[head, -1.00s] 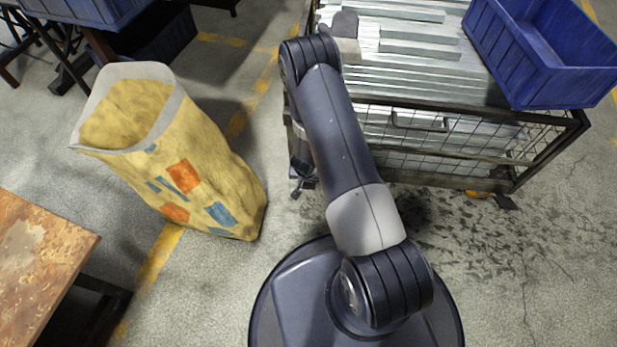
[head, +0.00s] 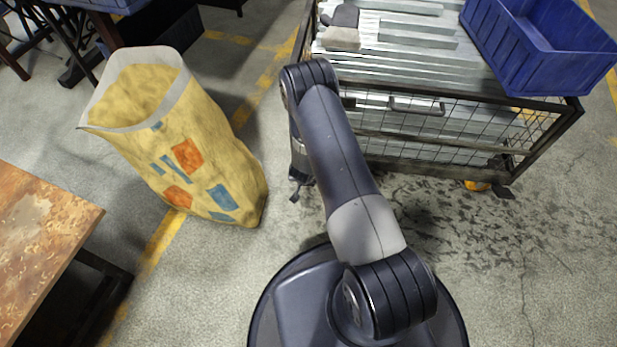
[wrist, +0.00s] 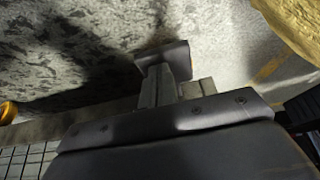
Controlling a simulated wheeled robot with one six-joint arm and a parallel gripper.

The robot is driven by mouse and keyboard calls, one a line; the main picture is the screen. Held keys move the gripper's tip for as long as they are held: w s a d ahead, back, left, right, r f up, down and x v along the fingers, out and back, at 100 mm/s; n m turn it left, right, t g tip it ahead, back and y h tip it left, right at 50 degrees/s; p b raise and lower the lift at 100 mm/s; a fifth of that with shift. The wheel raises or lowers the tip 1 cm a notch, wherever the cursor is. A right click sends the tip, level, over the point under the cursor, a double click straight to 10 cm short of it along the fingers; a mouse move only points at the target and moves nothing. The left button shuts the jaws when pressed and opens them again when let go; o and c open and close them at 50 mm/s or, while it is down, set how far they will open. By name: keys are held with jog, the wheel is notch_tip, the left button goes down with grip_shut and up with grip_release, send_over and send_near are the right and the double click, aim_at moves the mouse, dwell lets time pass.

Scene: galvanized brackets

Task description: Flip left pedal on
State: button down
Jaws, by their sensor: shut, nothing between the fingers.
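A wire-mesh cart (head: 440,160) with a dark frame stands ahead, loaded with metal bars. An orange pedal (head: 477,185) shows low at its right front corner; in the wrist view an orange piece (wrist: 8,112) shows at the left edge. The left pedal is not visible; my arm covers the cart's left front corner. My gripper (head: 296,194) hangs low by that corner, mostly hidden behind my arm in the head view. In the wrist view my gripper (wrist: 162,62) is shut and empty above the floor. I cannot tell whether it touches anything.
A yellow bag (head: 190,150) stands left of my arm. A rusty table (head: 40,240) is at the lower left. A blue crate (head: 540,50) sits on the cart's right side. The floor right of my base is clear.

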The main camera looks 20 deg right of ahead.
jog(key=shift+s+a+f+b, duration=0.15)
jog(key=shift+f+b, duration=0.35)
jog(key=shift+f, duration=0.45)
jog(key=shift+s+d+f+b, duration=0.1)
jog(key=shift+f+b, duration=0.4)
jog(key=shift+f, duration=0.65)
